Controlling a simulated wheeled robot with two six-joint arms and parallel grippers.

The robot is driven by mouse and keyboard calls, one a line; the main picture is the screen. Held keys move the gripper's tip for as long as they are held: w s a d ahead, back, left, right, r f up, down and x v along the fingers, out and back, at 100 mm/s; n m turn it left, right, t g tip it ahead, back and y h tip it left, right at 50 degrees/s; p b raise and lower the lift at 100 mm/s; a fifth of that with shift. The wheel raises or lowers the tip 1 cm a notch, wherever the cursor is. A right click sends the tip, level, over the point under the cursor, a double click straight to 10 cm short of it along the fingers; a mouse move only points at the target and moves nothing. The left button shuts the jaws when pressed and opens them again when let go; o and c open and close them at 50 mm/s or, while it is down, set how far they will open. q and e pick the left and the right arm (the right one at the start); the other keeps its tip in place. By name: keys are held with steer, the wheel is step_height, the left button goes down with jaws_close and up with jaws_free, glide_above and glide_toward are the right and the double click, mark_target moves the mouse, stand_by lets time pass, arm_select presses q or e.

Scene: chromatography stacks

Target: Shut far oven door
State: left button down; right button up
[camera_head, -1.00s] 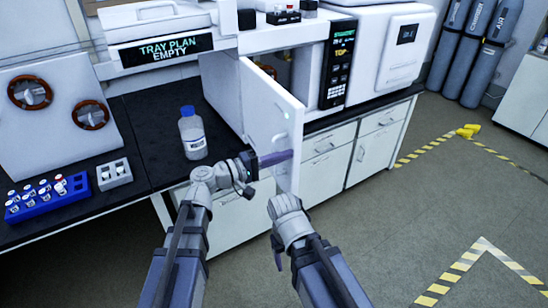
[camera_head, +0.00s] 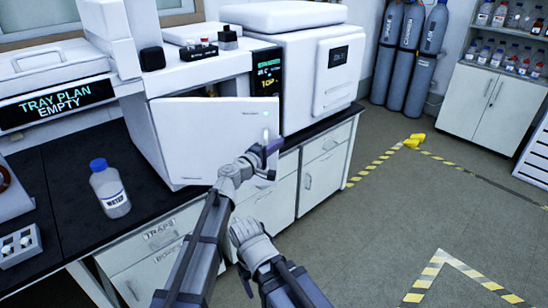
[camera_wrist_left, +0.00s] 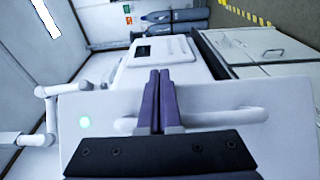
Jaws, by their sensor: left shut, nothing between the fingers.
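The white oven door (camera_head: 205,140) stands partly open in the head view, with a gap to the oven body (camera_head: 200,75) along its top. It bears a pale handle near its right edge and a small green light. In the left wrist view the door (camera_wrist_left: 85,150) fills the lower half, and its handle (camera_wrist_left: 235,117) runs sideways behind the fingers. My left gripper (camera_head: 273,147) is shut and empty, its purple fingers (camera_wrist_left: 160,95) at the door's outer face by the handle. Contact is not clear. My right arm's wrist shows low in the head view; its fingers are not discernible.
A blue-capped bottle (camera_head: 109,188) stands on the black bench left of the door. A white instrument (camera_head: 310,70) stands right of the oven. Gas cylinders (camera_head: 408,50) stand at the back. The floor to the right is mostly clear.

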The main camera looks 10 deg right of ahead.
arm_select(q)
steer(key=w+n+t+y, duration=0.2)
steer(key=w, duration=2.2)
steer(key=shift+w+a+t+y, duration=0.2)
steer(key=shift+a+t+y, duration=0.1)
steer(key=shift+a+y, duration=0.1)
steer(key=shift+s, duration=0.15)
